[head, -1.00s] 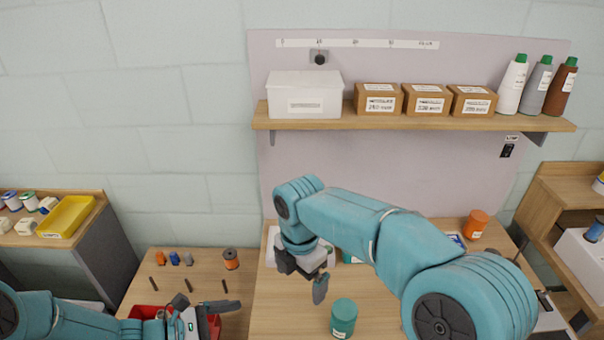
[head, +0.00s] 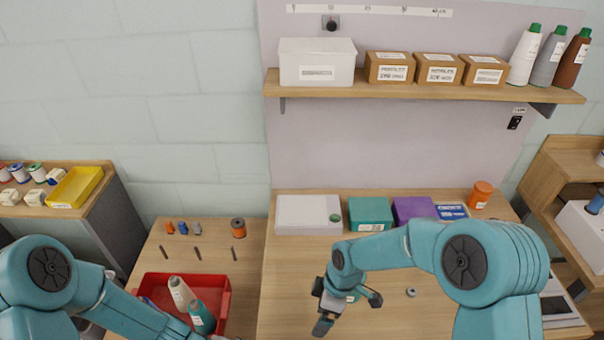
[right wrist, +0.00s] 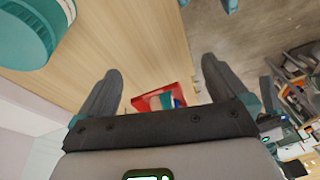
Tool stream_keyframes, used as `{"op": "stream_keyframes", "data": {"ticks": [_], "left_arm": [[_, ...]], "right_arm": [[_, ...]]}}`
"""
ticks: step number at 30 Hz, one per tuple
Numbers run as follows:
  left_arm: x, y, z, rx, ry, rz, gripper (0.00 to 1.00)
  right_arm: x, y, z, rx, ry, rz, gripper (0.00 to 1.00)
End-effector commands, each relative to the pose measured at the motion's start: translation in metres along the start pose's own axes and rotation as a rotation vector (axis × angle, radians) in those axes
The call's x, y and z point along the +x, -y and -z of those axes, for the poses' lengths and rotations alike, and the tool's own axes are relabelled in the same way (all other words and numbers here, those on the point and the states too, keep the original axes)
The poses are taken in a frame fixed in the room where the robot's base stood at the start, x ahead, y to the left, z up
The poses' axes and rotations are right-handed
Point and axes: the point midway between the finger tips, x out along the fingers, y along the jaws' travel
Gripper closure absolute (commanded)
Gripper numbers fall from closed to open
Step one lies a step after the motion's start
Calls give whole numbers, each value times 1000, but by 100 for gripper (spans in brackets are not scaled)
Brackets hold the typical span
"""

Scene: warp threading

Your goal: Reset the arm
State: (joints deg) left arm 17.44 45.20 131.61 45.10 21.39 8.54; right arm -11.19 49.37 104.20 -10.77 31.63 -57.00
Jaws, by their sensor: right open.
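My right gripper (head: 347,312) hangs low over the main wooden table, near the front middle, open with nothing between its fingers. In the right wrist view its two dark fingers (right wrist: 161,70) are spread wide. My left arm reaches from the lower left toward the red bin (head: 224,311). Its gripper is cut off by the bottom edge.
The red bin holds a pale cone and a teal cone (head: 202,318). A white box (head: 300,225), a teal box (head: 370,212) and a purple box (head: 412,208) line the table's back. A shelf (head: 420,91) with boxes and bottles hangs above. The table's front middle is clear.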

Motion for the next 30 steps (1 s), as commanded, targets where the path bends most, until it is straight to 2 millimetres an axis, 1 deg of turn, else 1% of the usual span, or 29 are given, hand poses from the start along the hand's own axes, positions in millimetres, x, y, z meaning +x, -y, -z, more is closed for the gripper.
{"op": "stream_keyframes", "data": {"ticks": [1, 2, 3, 5, 6, 10, 14, 15, 16, 21, 25, 27, 30], "left_arm": [[9, 14, 4, 94, -48, 54, 0], [14, 22, 9, 163, -83, 84, 0], [20, 31, 14, 262, -127, 119, 0], [27, 40, 21, 412, -186, 159, 0], [31, 43, 25, 508, -220, 175, 0], [42, 44, 28, 790, -295, 187, 0], [53, 38, 19, 1049, -338, 152, 0], [67, 37, 29, 1071, -345, 144, 0], [75, 38, 37, 1064, -346, 145, 0], [107, 42, 63, 1059, -346, 146, 0], [125, 45, 77, 1058, -347, 146, 0], [130, 45, 82, 1057, -347, 146, 0], [132, 46, 83, 1057, -347, 146, 0]], "right_arm": [[20, 14, -18, 151, -22, 17, 0], [31, 22, -28, 256, -38, 22, 0], [44, 35, -41, 402, -59, 28, 0], [60, 54, -59, 620, -87, 35, 0], [69, 67, -70, 757, -101, 39, 0], [86, 107, -99, 1155, -133, 46, 0], [91, 146, -125, 1517, -150, 43, 0], [108, 144, -130, 1547, -159, 36, 0], [119, 140, -131, 1538, -161, 34, 0], [158, 135, -139, 1531, -161, 34, 0], [181, 132, -144, 1529, -161, 34, 0], [188, 131, -146, 1528, -161, 34, 0], [190, 131, -146, 1527, -161, 34, 0]]}}
